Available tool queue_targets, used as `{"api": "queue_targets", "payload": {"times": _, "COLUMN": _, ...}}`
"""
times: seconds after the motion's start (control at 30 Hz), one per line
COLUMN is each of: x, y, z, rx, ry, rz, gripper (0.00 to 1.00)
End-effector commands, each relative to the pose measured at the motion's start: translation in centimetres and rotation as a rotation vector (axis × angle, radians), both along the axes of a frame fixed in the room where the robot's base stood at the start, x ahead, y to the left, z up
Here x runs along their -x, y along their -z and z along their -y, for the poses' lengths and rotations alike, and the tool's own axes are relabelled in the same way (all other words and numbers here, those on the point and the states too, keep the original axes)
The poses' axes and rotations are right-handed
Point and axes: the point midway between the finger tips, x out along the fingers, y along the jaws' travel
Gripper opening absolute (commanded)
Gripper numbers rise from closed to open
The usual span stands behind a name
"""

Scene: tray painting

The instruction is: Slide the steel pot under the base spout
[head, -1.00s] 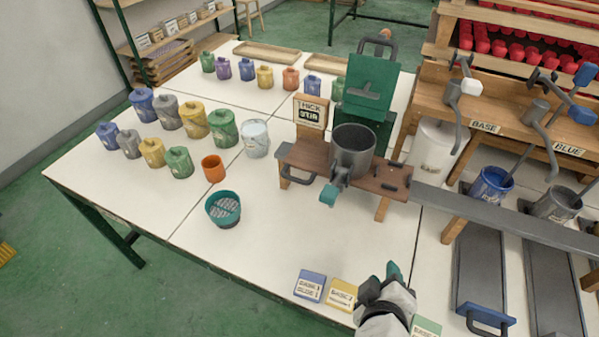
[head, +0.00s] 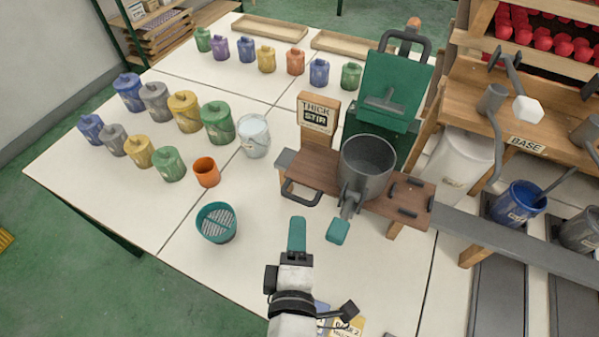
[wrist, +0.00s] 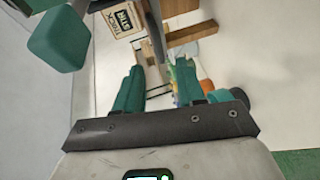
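The steel pot (head: 367,168) is dark grey and upright on a wooden stand (head: 318,172) beside the THICK STIR sign. Its handle points toward me and ends in a teal grip (head: 338,231); a teal block, apparently this grip, is large at the upper left of the wrist view (wrist: 58,38). The base spout (head: 495,140) is a grey bent pipe at the right, by the BASE label. My gripper (head: 297,225) is left of the grip and apart from it. In the wrist view its teal fingers (wrist: 158,72) are spread with nothing held between them.
A grey rail (head: 520,240) runs from the stand to the right below the spouts. A blue pot (head: 517,203) stands under the shelf. A teal strainer cup (head: 216,222) and orange cup (head: 206,172) stand left. Several paint cans fill the table's far left.

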Motion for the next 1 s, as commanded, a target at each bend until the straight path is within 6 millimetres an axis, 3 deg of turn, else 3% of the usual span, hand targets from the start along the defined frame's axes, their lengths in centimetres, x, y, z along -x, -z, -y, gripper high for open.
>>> {"api": "queue_targets", "payload": {"times": 0.17, "x": -1.2, "y": 0.1, "z": -0.1, "rx": 0.002, "ry": 0.001, "rz": 0.003, "gripper": 0.39}}
{"api": "queue_targets", "payload": {"times": 0.5, "x": -7.0, "y": 1.3, "z": -0.4, "rx": 0.002, "ry": 0.001, "rz": 0.002, "gripper": 0.39}}
{"api": "queue_targets", "payload": {"times": 0.7, "x": -9.5, "y": 1.9, "z": -0.5, "rx": 0.002, "ry": 0.001, "rz": 0.001, "gripper": 0.39}}
{"api": "queue_targets", "payload": {"times": 1.0, "x": -10.6, "y": 2.2, "z": -0.5, "rx": 0.000, "ry": 0.000, "rz": 0.000, "gripper": 0.39}}
